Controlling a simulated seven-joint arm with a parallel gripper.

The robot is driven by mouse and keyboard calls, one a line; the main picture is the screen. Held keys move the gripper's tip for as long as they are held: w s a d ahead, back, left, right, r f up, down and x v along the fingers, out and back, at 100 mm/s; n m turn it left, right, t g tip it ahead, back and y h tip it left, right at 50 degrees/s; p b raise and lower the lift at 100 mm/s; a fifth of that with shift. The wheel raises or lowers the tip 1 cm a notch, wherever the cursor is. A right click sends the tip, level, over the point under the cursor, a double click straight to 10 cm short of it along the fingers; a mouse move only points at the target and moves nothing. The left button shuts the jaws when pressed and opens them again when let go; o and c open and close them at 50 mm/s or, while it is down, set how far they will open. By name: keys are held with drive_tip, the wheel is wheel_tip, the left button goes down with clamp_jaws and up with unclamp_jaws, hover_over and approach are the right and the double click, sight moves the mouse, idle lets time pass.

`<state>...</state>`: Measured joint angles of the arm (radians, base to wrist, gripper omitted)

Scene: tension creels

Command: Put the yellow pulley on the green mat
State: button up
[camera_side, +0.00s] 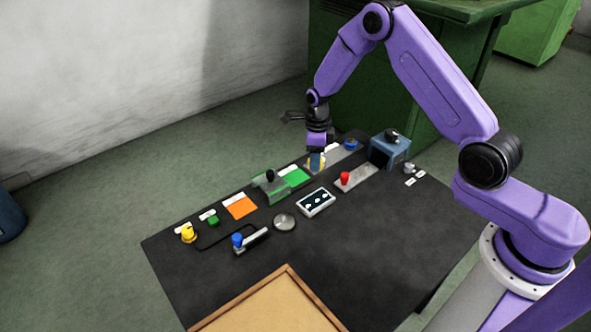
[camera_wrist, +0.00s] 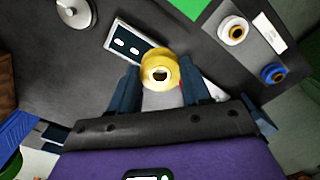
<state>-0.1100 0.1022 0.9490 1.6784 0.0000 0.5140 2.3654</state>
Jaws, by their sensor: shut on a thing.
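The yellow pulley (camera_wrist: 159,72) sits between the two fingers of my gripper (camera_wrist: 160,82) in the wrist view, and the jaws are shut on it. In the side view my gripper (camera_side: 316,160) points down over the far part of the dark table, in front of a grey plate; I cannot tell how high it is. The green mat (camera_side: 297,177) lies flat just left of my gripper in the side view, beside an orange mat. Its corner (camera_wrist: 190,7) shows at the top of the wrist view.
The grey plate carries a blue pulley (camera_side: 350,143) and a yellow-and-white pulley (camera_wrist: 234,30). A clear green block with a black knob (camera_side: 268,186) stands beside the green mat. A blue box (camera_side: 390,150), a red-knobbed plate (camera_side: 355,179) and a white panel (camera_side: 316,202) are nearby. The front right is clear.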

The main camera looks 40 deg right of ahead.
approach(295, 178)
drive_tip(key=shift+s+d+f, duration=0.15)
drive_tip(key=shift+s+f, duration=0.45)
drive_tip(key=shift+s, duration=0.05)
drive_tip(key=shift+w+f, duration=0.7)
drive_tip(key=shift+f, duration=1.6)
drive_tip(key=shift+f, duration=0.15)
drive_tip(key=o, duration=1.2)
drive_tip(key=shift+c, duration=0.2)
